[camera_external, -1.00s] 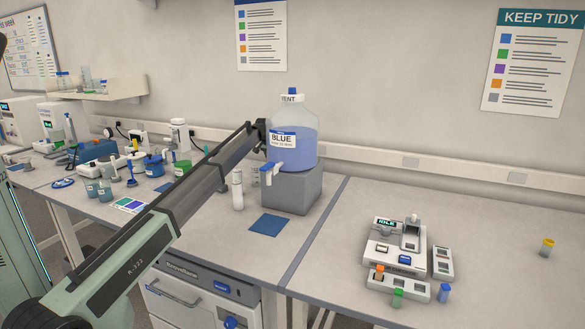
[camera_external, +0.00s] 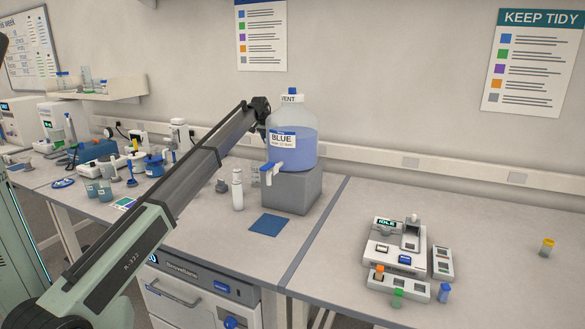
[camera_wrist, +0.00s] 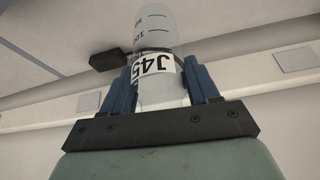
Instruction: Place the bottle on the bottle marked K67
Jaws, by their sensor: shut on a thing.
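My gripper (camera_wrist: 163,84) is shut on a clear graduated bottle (camera_wrist: 155,25) with a white label reading J45, upside down in the wrist view. Its blue fingers press the bottle from both sides. In the external view my arm reaches to the back, its dark end just left of the large blue-filled carboy; the fingers and held bottle are hidden there. I cannot read K67 on anything. A white bottle (camera_external: 238,190) stands on the bench left of the grey block, its marking unreadable.
The carboy (camera_external: 293,140) with a tap stands on a grey block (camera_external: 297,190). A blue mat (camera_external: 270,225) lies in front. Glassware and instruments crowd the left bench. A small device (camera_external: 395,245) with coloured vials stands on the right bench, which is otherwise mostly clear.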

